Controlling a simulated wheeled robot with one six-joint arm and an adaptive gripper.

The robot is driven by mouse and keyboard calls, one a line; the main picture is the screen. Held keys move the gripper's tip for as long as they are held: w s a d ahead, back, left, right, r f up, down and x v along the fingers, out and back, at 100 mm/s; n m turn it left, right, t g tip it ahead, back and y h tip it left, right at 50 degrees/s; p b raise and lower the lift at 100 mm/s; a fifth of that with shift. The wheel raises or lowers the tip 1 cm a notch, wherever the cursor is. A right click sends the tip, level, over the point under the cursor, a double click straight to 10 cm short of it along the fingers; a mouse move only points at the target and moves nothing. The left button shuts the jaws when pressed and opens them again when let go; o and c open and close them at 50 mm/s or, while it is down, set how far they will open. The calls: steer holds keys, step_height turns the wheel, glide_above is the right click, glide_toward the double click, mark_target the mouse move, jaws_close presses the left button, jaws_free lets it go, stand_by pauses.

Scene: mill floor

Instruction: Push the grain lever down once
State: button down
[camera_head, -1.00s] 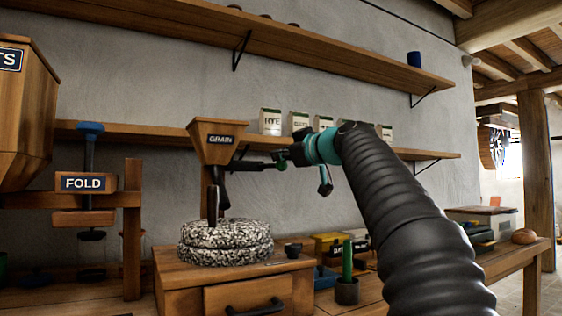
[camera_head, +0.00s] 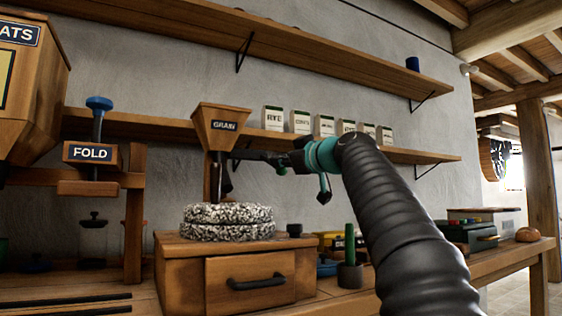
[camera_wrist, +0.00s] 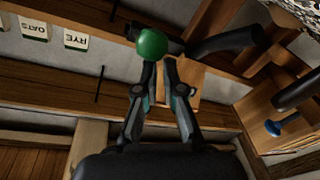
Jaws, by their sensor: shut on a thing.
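The grain lever (camera_head: 248,155) is a dark bar reaching right from beside the wooden hopper labelled GRAIN (camera_head: 222,113). It looks close to level, tilted slightly down to the right. In the wrist view, the lever's green knob (camera_wrist: 152,45) is at my fingertips, and its dark arm (camera_wrist: 230,41) runs off to the right. My gripper (camera_wrist: 160,63) is shut on the lever at its knob end; the exact contact is partly hidden. In the head view my gripper (camera_head: 275,158) meets the lever's right end, small and dark.
A speckled millstone pair (camera_head: 228,222) sits under the hopper on a wooden drawer cabinet (camera_head: 205,275). A FOLD press (camera_head: 90,153) stands to the left. A shelf (camera_head: 170,128) with labelled packets (camera_head: 300,120) runs behind. A green rod in a dark cup (camera_head: 350,275) stands below my arm.

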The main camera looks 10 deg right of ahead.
steer(key=shift+w+d+f, duration=0.15)
steer(key=shift+w+f, duration=0.2)
steer(key=shift+f, duration=0.25)
step_height(320, 180, up, 4)
steer(key=s+a+p, duration=0.1)
steer(key=a+p, duration=0.1)
steer(key=p, duration=0.1)
steer(key=f+b+v, duration=0.2)
steer(key=b+v, duration=0.2)
steer(key=v, duration=0.6)
steer(key=shift+a, duration=0.1)
